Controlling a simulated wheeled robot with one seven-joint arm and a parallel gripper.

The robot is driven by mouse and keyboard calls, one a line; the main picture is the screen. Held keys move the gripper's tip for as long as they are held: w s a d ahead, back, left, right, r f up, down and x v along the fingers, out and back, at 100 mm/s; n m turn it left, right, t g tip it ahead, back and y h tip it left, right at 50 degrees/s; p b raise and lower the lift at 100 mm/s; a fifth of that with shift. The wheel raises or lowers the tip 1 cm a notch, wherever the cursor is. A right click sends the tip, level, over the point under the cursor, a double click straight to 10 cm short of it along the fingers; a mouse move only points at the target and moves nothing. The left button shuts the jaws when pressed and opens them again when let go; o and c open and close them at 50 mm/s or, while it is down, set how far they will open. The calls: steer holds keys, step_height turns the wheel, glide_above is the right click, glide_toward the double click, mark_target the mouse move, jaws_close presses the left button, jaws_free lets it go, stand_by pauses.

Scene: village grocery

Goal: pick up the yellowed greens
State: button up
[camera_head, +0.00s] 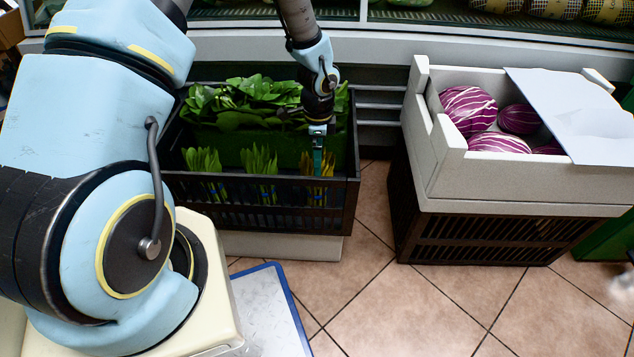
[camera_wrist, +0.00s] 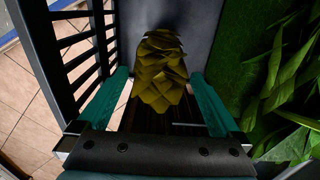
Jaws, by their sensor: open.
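The yellowed greens (camera_head: 318,166) stand at the right end of the front row in the dark crate (camera_head: 268,217), partly hidden behind my gripper in the head view. In the wrist view the yellowed greens (camera_wrist: 160,72) show as a yellow-brown leafy bunch in the middle. My gripper (camera_head: 318,165) reaches down into the crate at this bunch. In the wrist view its two teal fingers (camera_wrist: 160,98) are spread apart, one on each side of the bunch. I cannot tell whether either finger touches it.
Two green bunches (camera_head: 260,161) (camera_head: 204,162) stand to the left in the same row. Large leafy greens (camera_head: 240,102) fill the back behind a green divider. The crate's slatted wall (camera_wrist: 75,50) is close beside my gripper. A white box (camera_head: 540,185) of purple striped vegetables stands right.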

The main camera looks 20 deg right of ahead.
step_height(320, 180, down, 4)
steer(key=shift+w+a+f+b, duration=0.1)
steer(key=shift+a+f+b, duration=0.1)
steer(key=shift+b, duration=0.3)
steer(key=shift+r, duration=0.1)
jaws_close()
stand_by(0.4)
